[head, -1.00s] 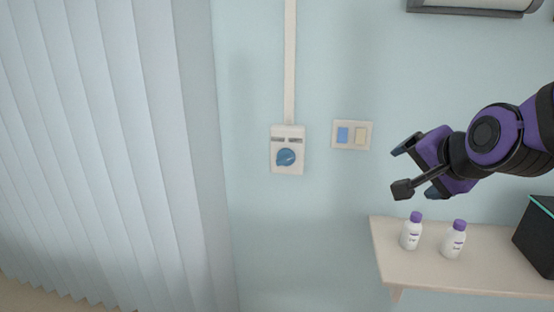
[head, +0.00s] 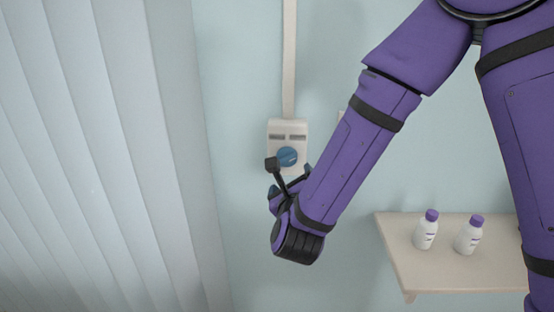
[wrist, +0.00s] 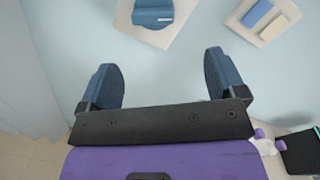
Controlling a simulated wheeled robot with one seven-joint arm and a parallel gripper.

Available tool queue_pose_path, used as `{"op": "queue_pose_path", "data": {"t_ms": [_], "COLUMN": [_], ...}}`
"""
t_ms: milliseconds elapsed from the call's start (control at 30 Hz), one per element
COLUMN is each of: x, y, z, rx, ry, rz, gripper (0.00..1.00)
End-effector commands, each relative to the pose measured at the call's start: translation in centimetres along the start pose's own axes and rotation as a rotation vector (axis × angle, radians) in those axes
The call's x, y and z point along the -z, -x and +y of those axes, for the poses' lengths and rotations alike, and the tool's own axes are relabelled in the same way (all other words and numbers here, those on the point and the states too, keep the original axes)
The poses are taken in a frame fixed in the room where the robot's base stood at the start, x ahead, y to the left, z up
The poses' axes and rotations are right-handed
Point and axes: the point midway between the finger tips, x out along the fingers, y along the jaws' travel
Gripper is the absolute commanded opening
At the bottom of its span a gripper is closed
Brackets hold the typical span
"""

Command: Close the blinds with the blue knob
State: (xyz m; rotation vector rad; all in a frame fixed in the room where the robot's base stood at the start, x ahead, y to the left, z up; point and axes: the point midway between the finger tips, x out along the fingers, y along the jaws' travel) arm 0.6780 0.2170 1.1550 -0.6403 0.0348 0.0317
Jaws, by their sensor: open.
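The blue knob (head: 287,156) sits on a white wall plate (head: 288,128) below a vertical white conduit. In the wrist view the knob (wrist: 153,12) shows at the top, beyond my fingertips and between their lines. My gripper (wrist: 163,68) is open and empty, its two blue fingers spread wide. In the head view my gripper (head: 289,178) is just below the knob, partly hidden by my forearm. I see no contact with the knob. The blinds (head: 90,150) hang at the left as vertical pale slats, largely overlapping.
A double switch plate with a blue and a cream rocker (wrist: 264,18) is on the wall right of the knob. A shelf (head: 440,275) at the lower right holds two white bottles with purple caps (head: 426,230) (head: 469,235). Bare wall lies below the knob.

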Motion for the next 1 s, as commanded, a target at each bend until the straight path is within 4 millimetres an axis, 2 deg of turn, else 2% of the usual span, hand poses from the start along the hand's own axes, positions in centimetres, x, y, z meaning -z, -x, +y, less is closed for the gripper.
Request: {"op": "queue_pose_path", "data": {"t_ms": [200,333,467,800,1000], "x": [0.8,0.8,0.8,0.7,0.7], "y": [0.9,0.3,-1.4,-7.3,-9.3], "z": [1.0,1.0,0.8,0.4,0.3], "rx": [0.062,0.070,0.072,0.070,0.069], "ry": [-0.111,-0.122,-0.120,-0.120,-0.118], "rz": [-0.003,-0.004,-0.004,-0.005,-0.005], "gripper": [0.89,0.89,0.89,0.89,0.89]}}
